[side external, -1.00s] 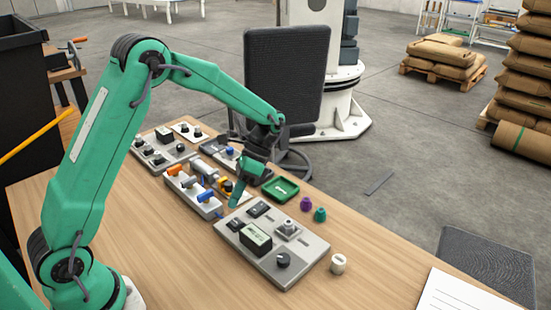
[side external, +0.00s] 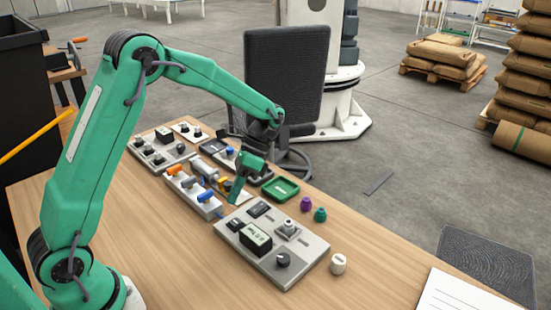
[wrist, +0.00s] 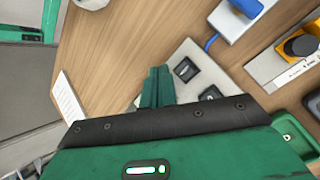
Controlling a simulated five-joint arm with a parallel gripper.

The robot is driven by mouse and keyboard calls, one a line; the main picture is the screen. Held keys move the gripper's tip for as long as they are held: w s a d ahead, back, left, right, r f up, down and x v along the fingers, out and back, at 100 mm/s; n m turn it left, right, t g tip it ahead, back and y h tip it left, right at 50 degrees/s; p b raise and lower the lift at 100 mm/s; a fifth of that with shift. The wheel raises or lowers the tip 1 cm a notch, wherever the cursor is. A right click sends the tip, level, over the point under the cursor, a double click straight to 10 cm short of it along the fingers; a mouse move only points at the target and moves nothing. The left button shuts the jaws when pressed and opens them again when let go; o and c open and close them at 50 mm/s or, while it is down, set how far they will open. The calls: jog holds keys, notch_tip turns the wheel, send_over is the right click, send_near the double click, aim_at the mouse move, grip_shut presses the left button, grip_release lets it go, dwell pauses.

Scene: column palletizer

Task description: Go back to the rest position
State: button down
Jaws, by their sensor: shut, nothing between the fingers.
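My gripper (side external: 234,199) hangs from my green arm above the workbench, fingers shut and empty. In the side external view it points down near the back left corner of the grey control panel (side external: 309,261). In the wrist view the closed green fingers (wrist: 157,86) stand in front of part of this panel (wrist: 186,53) and hide some of it. Whether the fingertips touch anything is hard to see, but they look apart from the panel.
The wooden bench (side external: 165,250) holds a module with orange and blue handles (side external: 193,193), a green tray (side external: 281,189), purple (side external: 306,204) and green (side external: 320,214) knobs, and a white cap (side external: 338,264). The bench's front left is clear.

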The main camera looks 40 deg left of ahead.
jog(key=s+r+n+t, duration=0.7)
jog(key=s+r+t, duration=0.6)
jog(key=s+r, duration=0.1)
jog(key=shift+s+d+r+n, duration=0.15)
jog(key=shift+s+r+n, duration=0.1)
jog(key=shift+n, duration=0.15)
dwell(0.4)
